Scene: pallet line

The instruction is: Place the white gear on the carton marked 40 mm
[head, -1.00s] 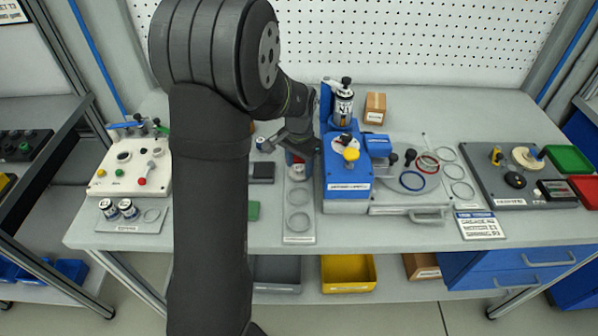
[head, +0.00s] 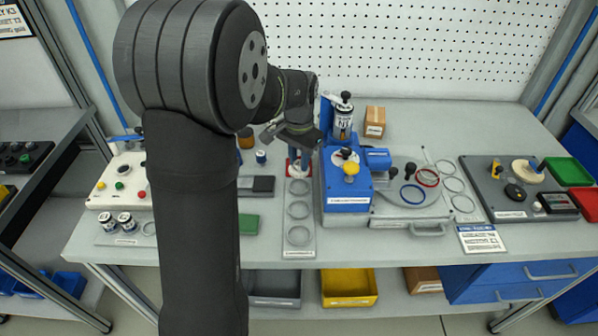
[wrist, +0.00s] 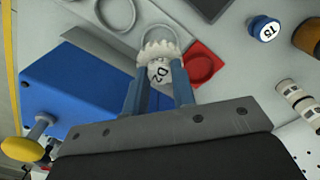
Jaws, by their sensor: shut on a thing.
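My gripper (wrist: 158,82) is shut on a white toothed piece, the white gear (wrist: 157,50), in the wrist view. A white face with dark characters, perhaps D2, shows between the blue fingers.
The blue machine (head: 346,190) and upright canister (head: 343,122) stand between my gripper and the back carton. A red square dish (wrist: 205,65) is beside the held gear. A plate with rings (head: 299,214) lies in front. Bench space right of the back carton is clear.

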